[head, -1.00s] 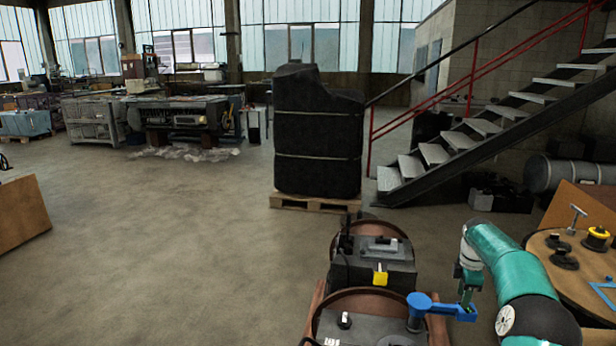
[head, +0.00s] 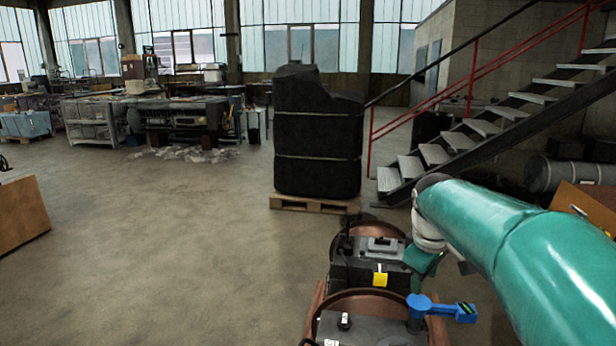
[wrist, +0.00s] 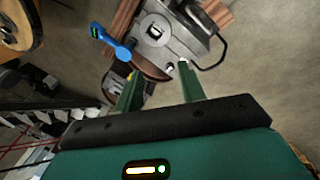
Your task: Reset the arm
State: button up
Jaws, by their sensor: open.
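My teal arm reaches in from the right in the head view. My gripper (wrist: 160,88) shows in the wrist view with its two green fingers apart and nothing between them. In the head view it is mostly behind my arm, beside the rear dark unit (head: 375,267) with a yellow tag. A blue tool (head: 440,309) with a small dark display stands on the front grey-topped unit (head: 365,330). The blue tool also shows in the wrist view (wrist: 112,42), beyond the fingers and apart from them.
A tall black wrapped load (head: 318,140) stands on a wooden pallet (head: 315,203). Stairs (head: 480,125) with a red railing rise at the right. My arm covers much of the right side. The floor at left and centre is open, with workbenches farther back.

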jog(key=s+a+f+m+t, duration=0.1)
jog(key=s+a+m, duration=0.3)
jog(key=s, duration=0.7)
jog(key=s+a+f+m+t+y, duration=0.1)
jog(key=s+a+f+m, duration=0.1)
jog(key=s, duration=1)
jog(key=shift+a+f+m+t+y, duration=0.3)
jog(key=shift+a+f+m+t, duration=0.1)
jog(key=shift+a+m, duration=0.55)
jog(key=shift+s, duration=0.1)
